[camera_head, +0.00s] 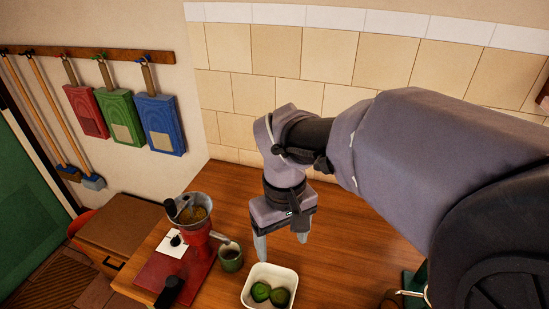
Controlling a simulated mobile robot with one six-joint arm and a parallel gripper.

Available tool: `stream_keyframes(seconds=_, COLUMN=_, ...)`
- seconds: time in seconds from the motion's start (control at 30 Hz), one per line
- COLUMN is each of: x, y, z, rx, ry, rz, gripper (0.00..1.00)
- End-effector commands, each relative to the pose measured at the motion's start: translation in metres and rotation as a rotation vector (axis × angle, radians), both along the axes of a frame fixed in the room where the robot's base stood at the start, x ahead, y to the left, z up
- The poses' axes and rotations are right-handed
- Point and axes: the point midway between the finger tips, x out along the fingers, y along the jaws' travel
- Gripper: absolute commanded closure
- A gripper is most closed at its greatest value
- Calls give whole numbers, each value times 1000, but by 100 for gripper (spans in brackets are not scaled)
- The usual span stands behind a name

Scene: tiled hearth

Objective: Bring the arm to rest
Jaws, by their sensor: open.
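My arm reaches in from the right, wrapped in a grey-purple cover, and bends down at the wrist. My gripper (282,243) points down over the wooden counter (332,232). Its two fingers are apart with nothing visible between them. The fingertips are close behind a white square dish (249,292) that holds green round items (270,293). I cannot tell how high the fingertips are above the counter.
Red, green and blue boards (160,124) hang on the wall. The tiled wall (245,95) bounds the counter behind. Counter right of the gripper looks clear.

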Motion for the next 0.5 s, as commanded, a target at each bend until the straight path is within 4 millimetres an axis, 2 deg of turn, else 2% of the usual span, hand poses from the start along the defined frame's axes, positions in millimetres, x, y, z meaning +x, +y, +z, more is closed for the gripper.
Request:
stream_keyframes(seconds=0.27, x=-2, y=-2, z=1, rx=6, ry=-7, rz=-14, gripper=27)
stream_keyframes(seconds=0.37, x=-20, y=-18, z=9, rx=62, ry=-79, rz=-142, gripper=27)
stream_keyframes(seconds=0.5, x=-68, y=-48, z=14, rx=207, ry=-246, rz=-461, gripper=27)
